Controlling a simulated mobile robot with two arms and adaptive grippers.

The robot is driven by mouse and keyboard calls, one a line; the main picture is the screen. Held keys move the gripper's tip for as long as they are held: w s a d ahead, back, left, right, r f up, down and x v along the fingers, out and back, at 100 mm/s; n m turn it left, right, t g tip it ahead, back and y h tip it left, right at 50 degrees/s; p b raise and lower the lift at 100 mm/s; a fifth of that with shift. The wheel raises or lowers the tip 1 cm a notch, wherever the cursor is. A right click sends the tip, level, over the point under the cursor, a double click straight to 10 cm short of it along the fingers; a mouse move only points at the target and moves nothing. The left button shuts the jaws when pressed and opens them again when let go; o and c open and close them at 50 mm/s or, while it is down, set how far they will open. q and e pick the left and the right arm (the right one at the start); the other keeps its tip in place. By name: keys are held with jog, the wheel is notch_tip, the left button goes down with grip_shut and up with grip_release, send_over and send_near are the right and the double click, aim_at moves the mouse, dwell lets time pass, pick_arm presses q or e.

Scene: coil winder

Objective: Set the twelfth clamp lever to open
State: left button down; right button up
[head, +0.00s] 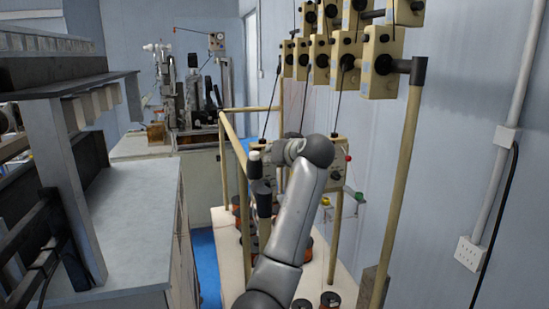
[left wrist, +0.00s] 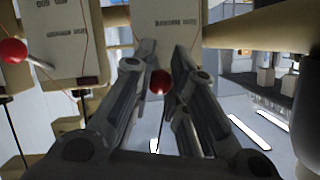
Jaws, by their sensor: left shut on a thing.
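In the left wrist view, my left gripper (left wrist: 164,62) has its two fingers on either side of a red ball knob (left wrist: 160,84), the end of a clamp lever, and is shut on it. Behind the fingertips is a cream tensioner box (left wrist: 165,22) with printed lettering. A second red lever knob (left wrist: 12,50) shows at the left, on another cream box (left wrist: 75,30). In the head view, my left forearm and wrist cover most of the gripper and the held knob. A cream box (head: 338,146) with a red knob (head: 347,158) shows right of my wrist. My right gripper is not in view.
Rows of cream tensioner boxes (head: 382,62) hang above on a wooden frame (head: 400,180). Spools (head: 330,300) stand on the bench around my arm. A grey bench (head: 140,215) with shelving is at the left. A machine (head: 190,90) stands at the back.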

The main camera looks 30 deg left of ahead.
pick_arm(q)
jog(key=shift+w+a+r+g+h, duration=0.1)
jog(key=shift+r+g+h, duration=0.35)
jog(key=shift+h, duration=0.15)
jog(key=shift+r, duration=0.1)
jog(key=c, duration=1.5)
grip_release()
jog(key=shift+c, duration=0.2)
jog(key=shift+o, duration=0.9)
jog(key=shift+w, duration=0.1)
jog(key=v, duration=1.2)
